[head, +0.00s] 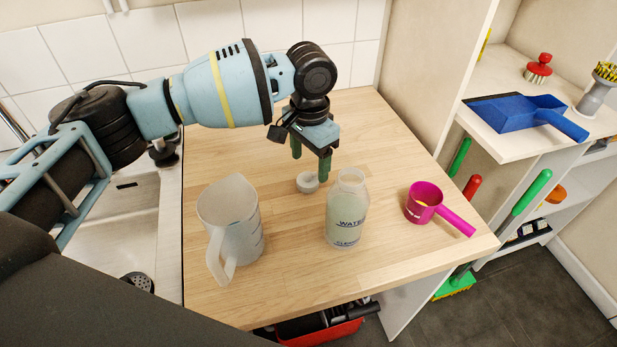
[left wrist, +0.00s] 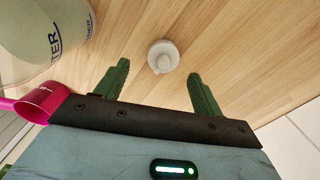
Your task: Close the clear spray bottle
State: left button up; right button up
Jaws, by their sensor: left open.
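The clear spray bottle (head: 346,212) stands upright on the wooden counter, with its neck open and printed lettering on its front. It also shows at the upper left of the left wrist view (left wrist: 40,28). A small whitish cap (head: 307,182) lies on the counter just left of and behind the bottle. In the left wrist view the cap (left wrist: 163,56) sits beyond and between my fingertips, not gripped. My left gripper (head: 311,168) is open and empty, pointing down above the counter by the cap; its green fingers show in the left wrist view (left wrist: 158,82). My right gripper is not in view.
A translucent measuring jug (head: 232,225) stands left of the bottle. A magenta scoop (head: 424,202) lies to the right, near the counter's edge (head: 480,245). A sink (head: 135,205) is at the left. Shelves with a blue dustpan (head: 515,112) stand at the right. The counter's back is clear.

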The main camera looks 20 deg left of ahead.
aim_at(308, 173)
pick_arm(q)
jog(key=shift+w+a+f, duration=0.1)
jog(key=shift+f, duration=1.2)
jog(key=shift+w+a+f, duration=0.1)
jog(key=shift+f, duration=1.2)
jog(key=c, duration=1)
jog(key=shift+c, duration=0.2)
notch_tip(308, 173, up, 10)
jog(key=shift+r, duration=0.1)
